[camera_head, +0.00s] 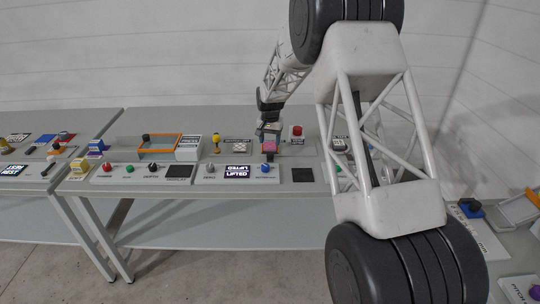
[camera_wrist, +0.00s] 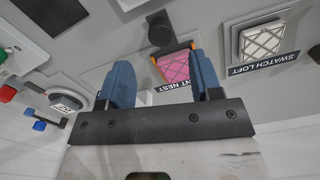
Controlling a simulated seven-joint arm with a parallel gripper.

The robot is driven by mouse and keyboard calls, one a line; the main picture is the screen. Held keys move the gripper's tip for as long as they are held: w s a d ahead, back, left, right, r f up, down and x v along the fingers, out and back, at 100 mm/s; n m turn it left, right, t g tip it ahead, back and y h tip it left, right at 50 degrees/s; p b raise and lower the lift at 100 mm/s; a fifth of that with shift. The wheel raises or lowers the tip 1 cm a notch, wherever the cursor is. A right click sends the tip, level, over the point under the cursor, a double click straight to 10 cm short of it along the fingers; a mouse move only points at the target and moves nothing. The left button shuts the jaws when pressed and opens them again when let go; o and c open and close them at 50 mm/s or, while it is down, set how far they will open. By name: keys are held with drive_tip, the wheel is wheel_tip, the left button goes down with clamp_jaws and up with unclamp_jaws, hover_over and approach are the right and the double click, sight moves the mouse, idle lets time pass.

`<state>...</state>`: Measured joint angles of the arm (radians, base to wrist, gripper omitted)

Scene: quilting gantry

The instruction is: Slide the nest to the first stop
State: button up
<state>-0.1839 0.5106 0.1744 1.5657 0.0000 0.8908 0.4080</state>
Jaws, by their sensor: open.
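The nest (camera_wrist: 180,68) shows in the wrist view as a pink patterned square with orange edging. A label ending "NT NEST" is beside it, partly hidden by my gripper. A black knob (camera_wrist: 160,28) stands just beyond its edge, past my fingertips. In the head view the pink square (camera_head: 270,146) sits on the table's panel, below my gripper (camera_head: 268,122). In the wrist view my gripper (camera_wrist: 163,70) is open, its two blue fingers on either side of the pink square with nothing held. I cannot tell whether the fingers touch anything.
A white quilted swatch (camera_wrist: 262,41) labelled "SWATCH LOFT" lies to the right in the wrist view. In the head view, a yellow knob (camera_head: 216,141), a red button (camera_head: 297,130) and a display reading "LIFTED" (camera_head: 237,172) are nearby. An orange-framed tray (camera_head: 160,144) is further left.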

sight(270, 153)
drive_tip(key=shift+f, duration=0.15)
drive_tip(key=shift+f, duration=3.75)
drive_tip(key=shift+c, duration=0.4)
clamp_jaws()
